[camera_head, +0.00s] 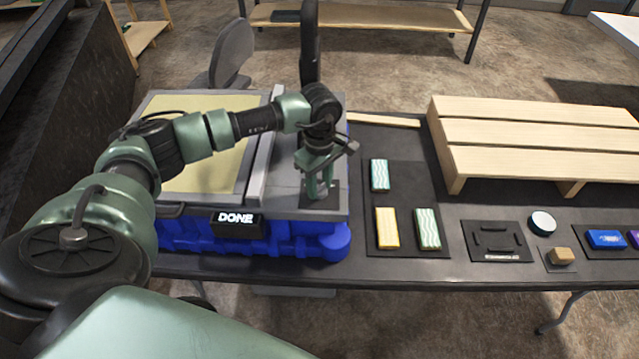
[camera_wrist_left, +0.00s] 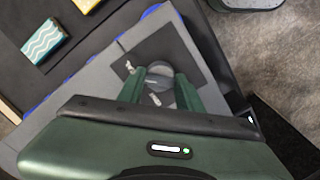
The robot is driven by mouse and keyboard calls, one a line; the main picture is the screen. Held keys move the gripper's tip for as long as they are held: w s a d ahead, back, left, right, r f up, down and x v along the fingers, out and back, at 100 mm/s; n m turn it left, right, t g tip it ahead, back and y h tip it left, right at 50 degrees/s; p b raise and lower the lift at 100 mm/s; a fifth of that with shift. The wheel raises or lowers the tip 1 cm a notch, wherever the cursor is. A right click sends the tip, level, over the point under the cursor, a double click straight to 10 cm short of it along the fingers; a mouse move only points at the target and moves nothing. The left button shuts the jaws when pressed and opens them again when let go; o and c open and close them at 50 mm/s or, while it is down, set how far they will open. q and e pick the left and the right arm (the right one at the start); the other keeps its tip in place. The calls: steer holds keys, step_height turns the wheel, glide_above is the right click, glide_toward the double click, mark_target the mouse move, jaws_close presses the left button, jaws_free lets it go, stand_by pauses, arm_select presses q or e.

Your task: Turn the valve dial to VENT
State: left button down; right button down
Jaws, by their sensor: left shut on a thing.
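The valve dial (camera_wrist_left: 159,76) is a grey round knob on a dark square plate (camera_wrist_left: 182,46), which is set in the grey console top. In the left wrist view my left gripper (camera_wrist_left: 160,92) has its two green fingers on either side of the dial, shut on it. In the head view my left gripper (camera_head: 319,192) points down onto the right part of the console (camera_head: 283,170), and its fingers hide the dial. A small pale mark sits on the plate beside the dial. I cannot read any VENT lettering. My right gripper is in neither view.
A black DONE sign (camera_head: 237,218) is on the console's front edge. To the right, a dark mat (camera_head: 408,238) holds green-striped and yellow blocks. Farther right are a wooden pallet (camera_head: 540,130), a black holder (camera_head: 496,241) and a round white-topped piece (camera_head: 543,222).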

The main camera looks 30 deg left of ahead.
arm_select(q)
steer(key=n+b, duration=0.1)
steer(key=n, duration=0.1)
steer(key=n+b, duration=0.1)
steer(key=b, duration=0.1)
steer(key=shift+f+n, duration=0.2)
steer(key=shift+n, duration=0.2)
steer(key=n+b, duration=0.2)
steer(key=n, duration=0.2)
steer(key=shift+r+b, duration=0.1)
steer(key=shift+b, duration=0.3)
steer(key=n+b, duration=0.2)
steer(key=n, duration=0.3)
steer(key=n+b, duration=0.1)
steer(key=n, duration=0.3)
steer(key=shift+r+n, duration=0.15)
steer(key=shift+n, duration=0.25)
steer(key=c, duration=0.9)
jaws_free()
steer(key=shift+c, duration=0.2)
